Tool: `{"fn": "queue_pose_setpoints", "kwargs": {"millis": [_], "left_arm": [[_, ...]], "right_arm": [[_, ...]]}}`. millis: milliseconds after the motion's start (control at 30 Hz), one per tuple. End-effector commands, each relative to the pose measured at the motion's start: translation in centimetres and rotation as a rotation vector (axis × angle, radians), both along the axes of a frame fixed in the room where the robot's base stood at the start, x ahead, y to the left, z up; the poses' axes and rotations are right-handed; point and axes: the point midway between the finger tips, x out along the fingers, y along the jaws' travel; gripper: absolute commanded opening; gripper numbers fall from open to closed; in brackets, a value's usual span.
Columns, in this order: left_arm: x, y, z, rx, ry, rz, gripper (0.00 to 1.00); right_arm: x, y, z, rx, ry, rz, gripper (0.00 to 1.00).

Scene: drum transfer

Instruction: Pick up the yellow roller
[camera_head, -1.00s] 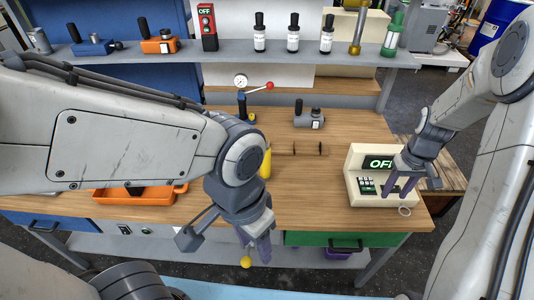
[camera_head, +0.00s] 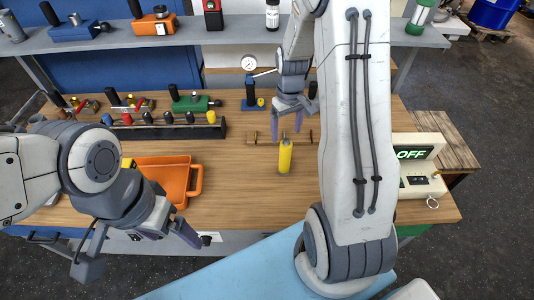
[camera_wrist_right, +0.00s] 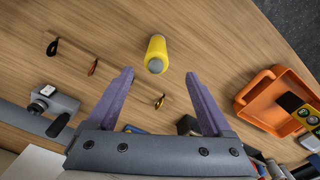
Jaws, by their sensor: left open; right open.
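The yellow roller (camera_head: 285,158) is a short yellow cylinder with a grey end, standing on the wooden bench in front of my right gripper. In the right wrist view the yellow roller (camera_wrist_right: 156,50) is just beyond the gap between the purple fingertips, apart from them. My right gripper (camera_head: 287,120) is open and empty above the bench, behind the roller; it also shows in the wrist view (camera_wrist_right: 159,77). My left gripper (camera_head: 160,238) is open and empty at the bench's front left edge, away from the roller.
An orange tray (camera_head: 160,177) is left of the roller, and a dark rack (camera_head: 165,131) with several small items is behind it. A cream box (camera_head: 418,170) reading OFF stands at the right. Bench around the roller's front is clear.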

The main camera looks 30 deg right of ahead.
Motion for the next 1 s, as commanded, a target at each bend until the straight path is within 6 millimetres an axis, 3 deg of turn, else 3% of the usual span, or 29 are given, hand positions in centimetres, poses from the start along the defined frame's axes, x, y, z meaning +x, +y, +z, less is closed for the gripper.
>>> {"fn": "queue_pose_setpoints", "kwargs": {"millis": [200,467,733,1000], "left_arm": [[0.0,0.0,0.8,0.000,0.000,0.000,0.90],[0.0,0.0,1.5,0.000,0.000,0.001,0.90],[0.0,0.0,3.0,0.000,0.000,0.001,0.90],[0.0,0.0,3.1,0.000,0.000,0.002,0.90]], "right_arm": [[-0.1,0.1,-3.4,0.002,0.007,0.001,0.84],[0.0,-0.1,-5.2,0.002,0.006,0.001,0.84],[0.1,-0.5,-8.6,0.002,0.006,0.003,0.84],[0.3,-0.6,-9.7,0.000,0.001,0.003,0.84]]}}
